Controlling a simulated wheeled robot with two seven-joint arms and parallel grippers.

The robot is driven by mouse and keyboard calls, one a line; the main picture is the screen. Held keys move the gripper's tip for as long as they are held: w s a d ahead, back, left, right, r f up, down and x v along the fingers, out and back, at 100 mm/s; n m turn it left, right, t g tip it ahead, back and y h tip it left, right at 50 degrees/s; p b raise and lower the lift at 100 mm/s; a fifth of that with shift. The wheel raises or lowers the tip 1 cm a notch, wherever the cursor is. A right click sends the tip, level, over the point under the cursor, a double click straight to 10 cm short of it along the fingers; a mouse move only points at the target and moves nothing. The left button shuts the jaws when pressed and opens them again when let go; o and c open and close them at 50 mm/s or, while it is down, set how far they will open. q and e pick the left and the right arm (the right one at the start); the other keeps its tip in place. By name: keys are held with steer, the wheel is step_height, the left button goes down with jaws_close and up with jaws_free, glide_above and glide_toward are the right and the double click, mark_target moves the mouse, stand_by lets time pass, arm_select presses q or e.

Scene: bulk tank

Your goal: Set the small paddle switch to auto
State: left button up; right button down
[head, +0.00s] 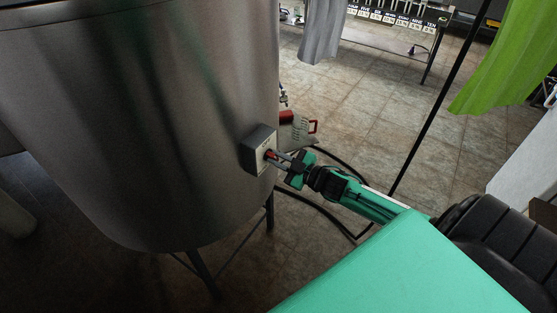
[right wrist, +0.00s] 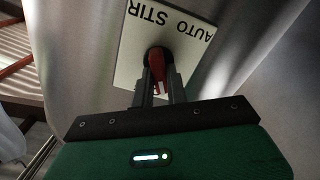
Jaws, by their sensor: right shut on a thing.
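The small paddle switch is a red lever on a black round hub; it shows in the right wrist view (right wrist: 162,66) and small in the head view (head: 270,154). It sits on a pale plate (right wrist: 130,62) whose lettering "STIR" and "AUTO" appears upside down in the right wrist view. The plate is on the front of a dark grey box (head: 257,143) on the side of the steel tank (head: 150,120). My right gripper (right wrist: 158,88) is shut on the red lever, with a finger on each side. My left gripper is not in view.
The tank stands on dark legs (head: 269,211). A black hose (head: 335,214) lies on the tiled floor. A red-handled object (head: 312,126) stands behind the box. A green curtain (head: 510,65) hangs at the upper right, and a bench (head: 385,35) is at the back.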

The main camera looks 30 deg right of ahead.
steer(key=n+b, duration=0.1)
steer(key=n, duration=0.3)
steer(key=n+b, duration=0.2)
steer(key=n, duration=0.2)
steer(key=n+b, duration=0.1)
steer(key=n, duration=0.3)
steer(key=shift+s+a+f, duration=0.1)
steer(key=shift+a+f, duration=0.1)
steer(key=shift+f, duration=0.2)
steer(key=shift+b, duration=0.3)
steer(key=c, duration=1.4)
jaws_free()
